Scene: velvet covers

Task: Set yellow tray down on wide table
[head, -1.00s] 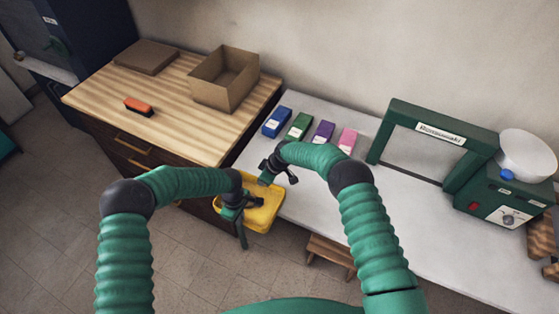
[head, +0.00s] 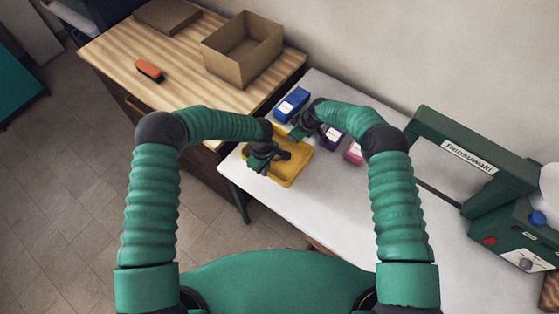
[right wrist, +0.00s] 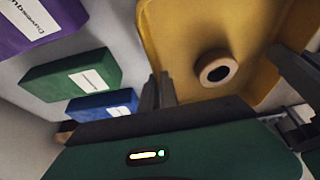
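The yellow tray (head: 291,172) is over the left end of the wide white table (head: 330,215). I cannot tell whether its underside touches the tabletop. My left gripper (head: 272,158) is at the tray's left side and appears shut on its rim. My right gripper (head: 302,131) is at the tray's far side; in the right wrist view its two fingers (right wrist: 160,91) are close together at the tray's edge (right wrist: 183,70). A round tan piece with a dark centre (right wrist: 217,68) lies in the tray. My arms hide parts of the tray.
Blue (head: 291,104), purple (head: 332,138) and pink (head: 354,153) boxes lie close beyond the tray; a green box (right wrist: 72,75) shows in the right wrist view. A wooden counter with an open carton (head: 243,50) stands left. A green machine (head: 470,160) is right. The table's front middle is clear.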

